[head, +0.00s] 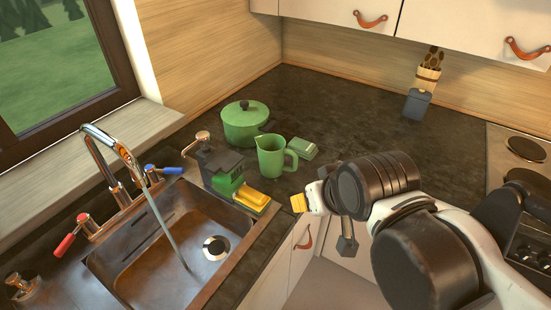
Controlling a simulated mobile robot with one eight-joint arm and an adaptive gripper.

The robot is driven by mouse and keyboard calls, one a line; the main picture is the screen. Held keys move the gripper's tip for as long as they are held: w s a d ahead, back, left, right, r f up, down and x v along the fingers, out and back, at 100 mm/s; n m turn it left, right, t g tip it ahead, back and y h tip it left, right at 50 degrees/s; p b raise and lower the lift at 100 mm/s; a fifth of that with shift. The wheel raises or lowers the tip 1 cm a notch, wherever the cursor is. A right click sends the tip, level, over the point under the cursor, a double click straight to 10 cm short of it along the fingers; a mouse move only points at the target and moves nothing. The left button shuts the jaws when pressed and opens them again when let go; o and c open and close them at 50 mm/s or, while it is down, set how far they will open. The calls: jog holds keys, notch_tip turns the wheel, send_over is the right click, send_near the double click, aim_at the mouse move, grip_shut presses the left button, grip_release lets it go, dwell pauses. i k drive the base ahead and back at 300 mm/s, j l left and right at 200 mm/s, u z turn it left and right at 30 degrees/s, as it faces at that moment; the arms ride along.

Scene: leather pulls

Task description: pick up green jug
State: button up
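The green jug (270,157) stands upright on the dark counter, right of the sink, with its handle toward the right. My gripper (299,203) is to the right of the jug and nearer the camera, beyond the counter's front edge. A small yellow part shows at its end. It appears apart from the jug. My arm hides much of the gripper, so its opening does not show. The whole jug is in sight.
A green lidded pot (244,124) stands behind the jug. A low green container (303,148) is close on its right. The sink (165,265) has running water.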

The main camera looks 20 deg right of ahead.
aim_at(278, 159)
jog(key=i+l+u, duration=0.15)
jog(key=u, duration=0.25)
jog(key=i+l+u, duration=0.1)
jog(key=u, duration=0.3)
jog(key=l+u, duration=0.4)
jog(key=i+j, duration=0.05)
